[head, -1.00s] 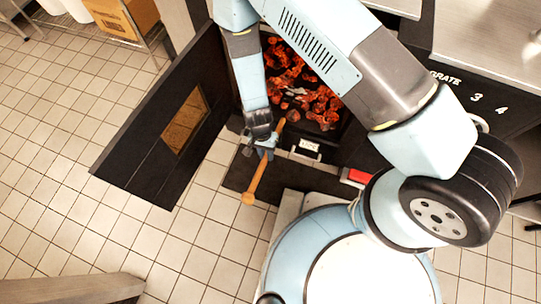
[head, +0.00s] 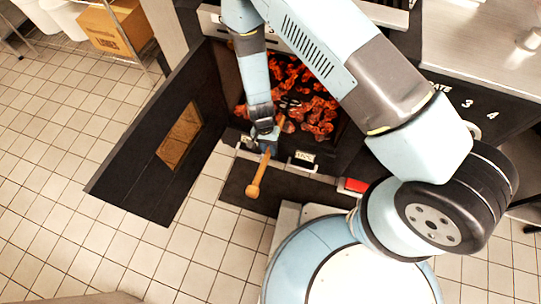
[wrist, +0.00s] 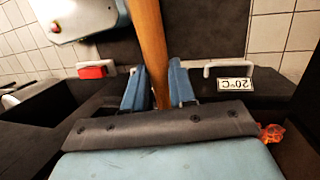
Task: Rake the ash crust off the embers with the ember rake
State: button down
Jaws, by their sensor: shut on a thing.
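My gripper (head: 268,142) is shut on the wooden handle of the ember rake (head: 256,181), just in front of the firebox opening. The handle's rounded end points towards my base. In the wrist view the handle (wrist: 151,50) runs between the two blue fingers of my gripper (wrist: 159,88). I cannot tell how much of that is ash crust.
The dark firebox door (head: 150,150) stands open at the left, with a brownish panel. A white handle with a "20°C" label (wrist: 234,85) and a red block (head: 352,186) are on the front. A cardboard box (head: 113,25) stands far left. Tiled floor is clear at the left.

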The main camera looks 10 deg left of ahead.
aim_at(262, 164)
jog(key=shift+w+d, duration=0.2)
jog(key=shift+w, duration=1.7)
jog(key=shift+w+d, duration=0.15)
jog(key=shift+w, duration=1.75)
jog(key=shift+f, duration=1.55)
jog(key=shift+s+a+f, duration=0.1)
jog(key=shift+s+a, duration=0.1)
jog(key=shift+s, duration=2.3)
jog(key=shift+s+a, duration=0.2)
jog(key=shift+s, duration=2.3)
jog(key=shift+s+a+f, duration=0.1)
jog(key=shift+s+a, duration=0.1)
jog(key=shift+s, duration=2.3)
jog(key=shift+r, duration=0.25)
jog(key=shift+d+v, duration=0.2)
jog(key=shift+v, duration=1.05)
jog(key=shift+w+d+r, duration=0.1)
jog(key=shift+w+d, duration=0.1)
jog(key=shift+w, duration=2.25)
jog(key=shift+w+d+f, duration=0.1)
jog(key=shift+w+d, duration=0.1)
jog(key=shift+w, duration=2.2)
jog(key=shift+w+d+r, duration=0.1)
jog(key=shift+w+d, duration=0.1)
jog(key=shift+w, duration=2.25)
